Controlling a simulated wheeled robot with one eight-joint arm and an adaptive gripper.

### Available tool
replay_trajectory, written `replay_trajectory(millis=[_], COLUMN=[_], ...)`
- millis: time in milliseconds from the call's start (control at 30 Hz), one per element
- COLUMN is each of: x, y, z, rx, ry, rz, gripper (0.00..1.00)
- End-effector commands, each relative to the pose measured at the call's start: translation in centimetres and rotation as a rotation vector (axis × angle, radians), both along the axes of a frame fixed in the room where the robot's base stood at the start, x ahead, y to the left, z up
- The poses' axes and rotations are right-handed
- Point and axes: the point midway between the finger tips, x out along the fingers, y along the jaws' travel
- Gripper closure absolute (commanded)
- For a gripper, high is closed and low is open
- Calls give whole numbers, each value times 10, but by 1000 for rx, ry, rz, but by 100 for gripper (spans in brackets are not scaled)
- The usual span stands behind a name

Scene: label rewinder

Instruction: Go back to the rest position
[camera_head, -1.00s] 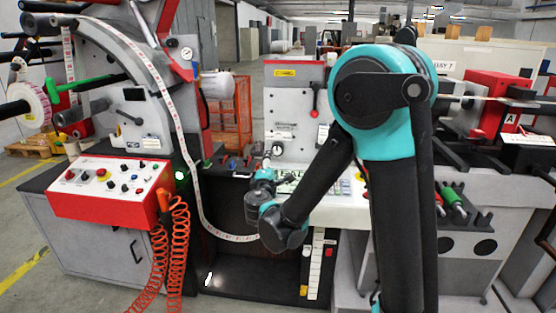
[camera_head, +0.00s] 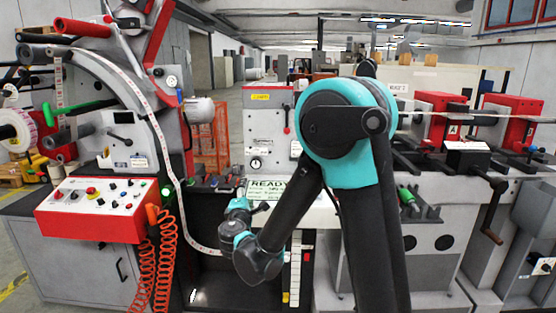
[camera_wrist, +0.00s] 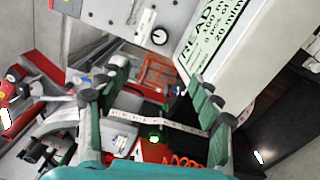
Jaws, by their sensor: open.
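My gripper (camera_wrist: 152,115) is open and empty in the wrist view, its two green-padded fingers spread wide apart. Between and beyond the fingers, the printed label strip (camera_wrist: 165,123) and a lit green lamp (camera_wrist: 154,139) show at a distance. In the head view my arm is bent, with its forearm reaching down and left; the gripper's fingertips are hidden there. The label rewinder (camera_head: 140,100) stands at the left, and its label strip (camera_head: 180,200) hangs down in a long loop. A panel reading READY (camera_head: 268,184) is behind my arm.
A red control box (camera_head: 95,210) with buttons stands front left, with coiled orange cables (camera_head: 155,265) beside it. Red-and-grey units (camera_head: 505,115) and a crank handle (camera_head: 490,215) are at the right. An orange cage (camera_head: 208,140) stands behind; open floor lies beyond.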

Motion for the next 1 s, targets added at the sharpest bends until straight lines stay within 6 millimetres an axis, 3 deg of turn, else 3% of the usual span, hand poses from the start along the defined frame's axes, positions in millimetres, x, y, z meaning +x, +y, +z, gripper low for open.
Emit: replay_trajectory(millis=[367, 667, 833, 900, 1000], x=[3, -10, -47, -74, -118], y=[-59, -148, -227, -260, -294], z=[-13, -40, -73, -93, -120], rx=[112, 309, 532, 662, 854], ry=[94, 238, 380, 452, 549], rz=[-104, -278, -463, -562, -695], gripper=[35, 35, 35, 35, 35])
